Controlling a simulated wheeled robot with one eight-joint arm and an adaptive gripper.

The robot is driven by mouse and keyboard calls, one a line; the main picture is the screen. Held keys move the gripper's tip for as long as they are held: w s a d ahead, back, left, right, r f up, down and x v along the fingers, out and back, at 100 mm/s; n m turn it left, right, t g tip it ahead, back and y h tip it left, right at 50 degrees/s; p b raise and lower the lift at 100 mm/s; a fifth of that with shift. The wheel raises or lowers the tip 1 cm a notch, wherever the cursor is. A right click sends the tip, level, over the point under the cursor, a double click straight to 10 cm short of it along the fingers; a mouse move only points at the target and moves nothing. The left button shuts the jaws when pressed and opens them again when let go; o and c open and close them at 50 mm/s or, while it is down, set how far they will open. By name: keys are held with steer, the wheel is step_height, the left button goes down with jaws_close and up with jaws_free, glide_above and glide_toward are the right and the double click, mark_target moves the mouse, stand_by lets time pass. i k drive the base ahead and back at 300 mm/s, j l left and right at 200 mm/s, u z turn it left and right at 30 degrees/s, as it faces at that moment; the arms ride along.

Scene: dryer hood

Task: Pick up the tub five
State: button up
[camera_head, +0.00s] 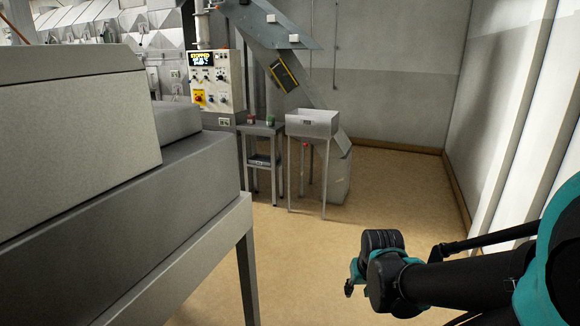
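No tub bearing a readable "five" shows, so I cannot tell which thing is tub five. Two small containers stand on a grey side table (259,130) at the back: a reddish and green one (252,119) on the left and a greenish one (270,120) on the right. They are too small to read. My gripper (350,288) seems to be the dark end of my arm at lower right. It is over open floor, far from the containers, and its fingers are not clear. I see nothing held in it.
A grey open bin (313,124) on legs stands right of the side table, below a sloping chute (285,75). A control panel (216,80) is behind. A large grey machine (130,190) fills the left foreground. The tan floor (310,260) between is clear; a pale wall (505,110) bounds the right.

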mark_target(251, 117)
steer(key=i+z, duration=0.1)
steer(key=i, duration=1.85)
steer(key=i+u, duration=0.2)
steer(key=i, duration=0.25)
steer(key=i+l+u, duration=0.25)
steer(key=i, duration=0.2)
steer(key=i+l+u, duration=0.2)
steer(key=i, duration=0.2)
steer(key=i+l+u, duration=0.2)
steer(key=i+l, duration=0.1)
steer(key=i, duration=0.15)
